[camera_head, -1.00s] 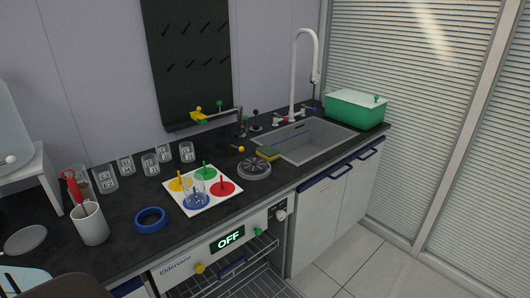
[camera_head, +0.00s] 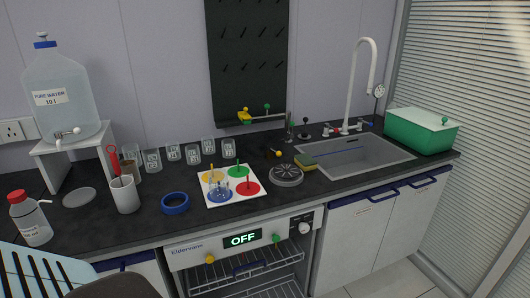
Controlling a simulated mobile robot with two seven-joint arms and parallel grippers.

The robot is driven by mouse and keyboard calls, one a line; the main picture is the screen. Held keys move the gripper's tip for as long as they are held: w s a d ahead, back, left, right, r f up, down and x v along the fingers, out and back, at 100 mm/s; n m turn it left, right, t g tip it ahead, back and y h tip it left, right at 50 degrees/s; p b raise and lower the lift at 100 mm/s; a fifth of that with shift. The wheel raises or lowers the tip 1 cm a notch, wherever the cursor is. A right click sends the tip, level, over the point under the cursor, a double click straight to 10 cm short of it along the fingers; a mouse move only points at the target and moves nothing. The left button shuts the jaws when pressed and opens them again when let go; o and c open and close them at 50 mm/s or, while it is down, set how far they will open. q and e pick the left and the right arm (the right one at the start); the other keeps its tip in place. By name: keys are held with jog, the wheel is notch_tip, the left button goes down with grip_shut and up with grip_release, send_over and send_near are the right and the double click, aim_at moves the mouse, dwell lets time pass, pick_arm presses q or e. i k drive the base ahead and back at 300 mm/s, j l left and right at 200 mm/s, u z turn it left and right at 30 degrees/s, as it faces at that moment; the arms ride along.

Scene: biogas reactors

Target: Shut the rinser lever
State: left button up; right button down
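A round grey slotted disc, which looks like the rinser (camera_head: 286,175), is set on the dark counter left of the sink. Just behind it is a small dark fitting with a yellow-orange knob, which looks like the rinser lever (camera_head: 274,154). The lever is small in the picture, and I cannot tell clearly whether it is open or shut. No water is visible on the disc. Neither of my grippers is in view.
A sponge (camera_head: 306,162) lies between the disc and the sink (camera_head: 365,158). A white mat (camera_head: 257,180) with coloured circles and a beaker is left of the disc. A tap (camera_head: 350,95) and green tub (camera_head: 421,132) stand at the right. A blue tape roll (camera_head: 175,203) lies front left.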

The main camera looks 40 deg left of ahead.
aim_at(275, 151)
jog(key=i+l+u, duration=0.4)
jog(key=l+u, duration=0.15)
jog(key=i+l+u, duration=0.3)
jog(key=l+u, duration=0.3)
jog(key=l, duration=0.15)
jog(key=i+l+u, duration=0.15)
jog(key=l+u, duration=0.2)
jog(key=l, duration=0.15)
jog(key=l+u, duration=0.3)
jog(key=l, duration=0.15)
